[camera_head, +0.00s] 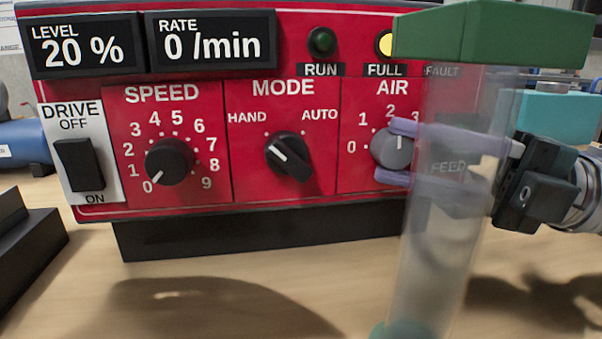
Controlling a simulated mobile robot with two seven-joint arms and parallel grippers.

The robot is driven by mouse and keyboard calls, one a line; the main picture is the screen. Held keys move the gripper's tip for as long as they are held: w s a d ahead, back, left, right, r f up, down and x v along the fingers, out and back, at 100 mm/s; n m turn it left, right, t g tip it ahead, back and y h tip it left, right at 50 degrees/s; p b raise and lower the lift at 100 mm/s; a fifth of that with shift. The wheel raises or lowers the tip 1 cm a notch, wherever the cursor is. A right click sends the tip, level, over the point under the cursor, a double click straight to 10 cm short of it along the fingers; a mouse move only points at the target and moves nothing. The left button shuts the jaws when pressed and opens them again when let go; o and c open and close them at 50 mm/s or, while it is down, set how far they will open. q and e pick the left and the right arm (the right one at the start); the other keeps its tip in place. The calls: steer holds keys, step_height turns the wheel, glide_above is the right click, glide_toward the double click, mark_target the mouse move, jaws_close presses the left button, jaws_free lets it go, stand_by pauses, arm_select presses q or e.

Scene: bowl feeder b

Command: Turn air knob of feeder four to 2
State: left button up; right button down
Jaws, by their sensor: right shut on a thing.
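The red feeder panel (233,196) faces me. Its grey AIR knob (391,152) is at the right, with scale marks 0, 1, 2 and 3 showing. The knob's white pointer line stands about upright, toward the 2. My right gripper (391,176) comes in from the right and is shut on the AIR knob, one pale purple finger above and one below. A translucent tube covers part of the fingers and the FEED label, so I cannot read the feeder's number. My left gripper is not in view.
The translucent tube (440,240) with a green top (495,32) stands in front of the panel's right side. The SPEED knob (169,161) points to 0 and the MODE knob (288,157) toward HAND. The DRIVE switch (78,164) is at left. Bare table (200,275) lies in front.

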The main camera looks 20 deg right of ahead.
steer(key=shift+f+t+y+b, duration=0.1)
steer(key=shift+t+y+b, duration=0.2)
steer(key=shift+y+b, duration=0.1)
steer(key=shift+c, duration=2.4)
jaws_free()
